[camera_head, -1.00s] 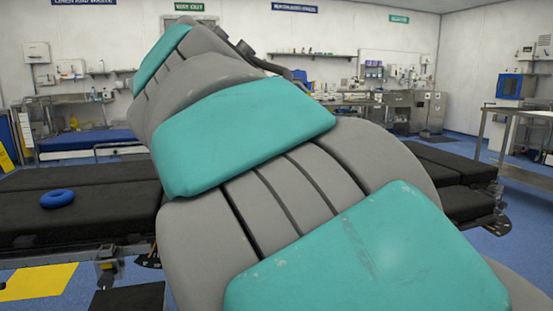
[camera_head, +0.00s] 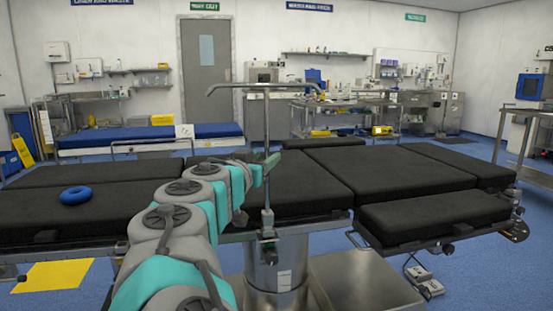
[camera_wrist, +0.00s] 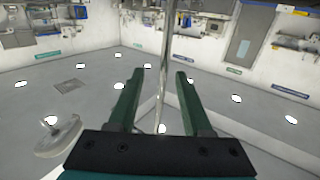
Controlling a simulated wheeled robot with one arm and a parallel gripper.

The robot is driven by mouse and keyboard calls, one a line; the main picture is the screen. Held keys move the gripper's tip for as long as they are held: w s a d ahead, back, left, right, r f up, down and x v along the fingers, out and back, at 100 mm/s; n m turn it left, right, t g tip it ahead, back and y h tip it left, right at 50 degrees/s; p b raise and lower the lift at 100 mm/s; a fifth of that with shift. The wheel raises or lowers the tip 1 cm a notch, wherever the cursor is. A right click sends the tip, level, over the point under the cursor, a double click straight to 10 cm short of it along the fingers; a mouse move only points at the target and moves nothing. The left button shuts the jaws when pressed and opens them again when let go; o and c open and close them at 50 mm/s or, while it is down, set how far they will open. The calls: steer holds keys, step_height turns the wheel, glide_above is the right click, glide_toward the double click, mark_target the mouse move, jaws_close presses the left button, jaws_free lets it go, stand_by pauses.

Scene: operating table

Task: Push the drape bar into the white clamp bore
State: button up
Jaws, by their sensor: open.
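The drape bar (camera_head: 265,116) is a thin metal rod standing upright at the near edge of the operating table, with a horizontal top arm bent at its ends. My gripper (camera_head: 268,164) is at the rod's middle height, with green fingers. In the wrist view the open fingers (camera_wrist: 160,76) stand either side of the shiny rod (camera_wrist: 167,50), with gaps visible. Below, a clamp (camera_head: 268,246) sits on the near rail in line with the rod; it looks grey and dark, not clearly white. I cannot tell how deep the rod's lower end sits in it.
The black-padded operating table (camera_head: 300,185) spans the view behind the bar. The table's column (camera_head: 278,275) stands below the clamp. A padded side board (camera_head: 435,217) juts out at right.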

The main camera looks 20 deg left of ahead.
mark_target(268, 155)
steer(key=shift+w+a+f+p, duration=0.1)
steer(key=shift+w+p, duration=0.3)
steer(key=shift+w, duration=1.3)
steer(key=shift+w+f+p, duration=0.1)
steer(key=shift+w+p, duration=0.25)
steer(key=shift+w, duration=1.3)
steer(key=shift+c, duration=0.3)
jaws_close()
